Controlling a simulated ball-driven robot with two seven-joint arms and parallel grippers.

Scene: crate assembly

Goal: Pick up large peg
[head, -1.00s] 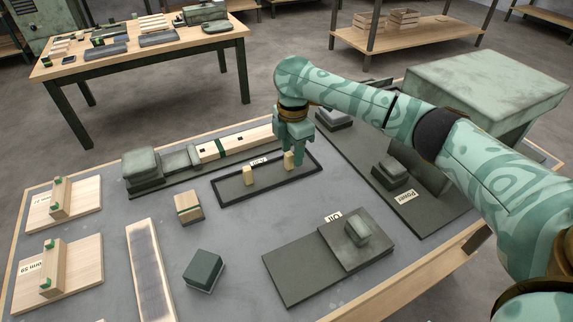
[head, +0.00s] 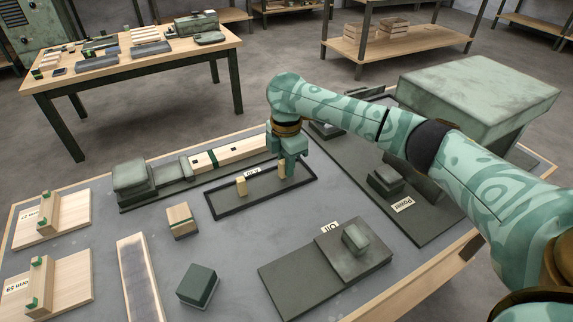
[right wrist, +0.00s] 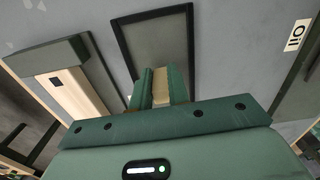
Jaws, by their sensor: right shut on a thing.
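A shallow dark tray (head: 262,193) with a black rim lies on the grey work table. My right gripper (head: 283,172) points down at the tray's right part and is shut on the pale wooden large peg (head: 282,172). In the right wrist view the peg (right wrist: 161,88) shows as a cream block between the green fingers (right wrist: 161,92); its lower end is hidden. My left gripper is not in view.
A long wooden beam with green bands (head: 230,156) lies behind the tray. A small wooden block (head: 181,221) stands at front left, and a flat dark board (head: 300,278) marked "Oil" at front right.

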